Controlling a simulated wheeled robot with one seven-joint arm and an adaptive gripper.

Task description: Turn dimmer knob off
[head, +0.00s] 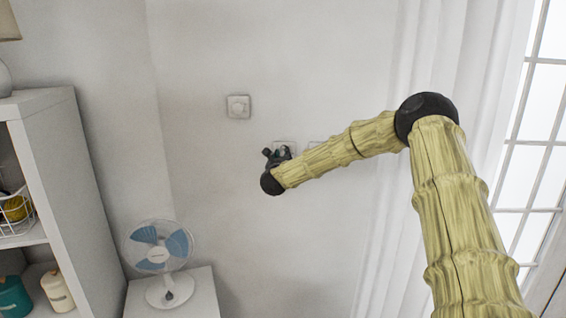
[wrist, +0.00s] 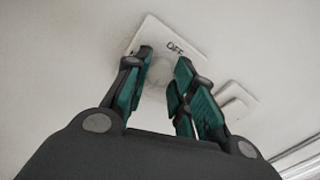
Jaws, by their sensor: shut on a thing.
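The dimmer knob (wrist: 160,73) is a round white knob on a square white wall plate (wrist: 150,30) marked "OFF" near one edge. In the wrist view my gripper (wrist: 164,62) has its teal-padded fingers on either side of the knob, shut on it. In the head view my gripper (head: 277,154) is at the wall, in front of the plate (head: 291,145), and hides most of it. The knob itself is hidden there. The knob's exact turn position cannot be told.
Another wall plate with a knob (head: 238,106) is up and left. A switch plate (wrist: 235,103) is close beside the gripped plate. A fan (head: 158,255) stands on a white cabinet below left, next to a shelf unit (head: 70,190). White curtains (head: 425,60) hang at right.

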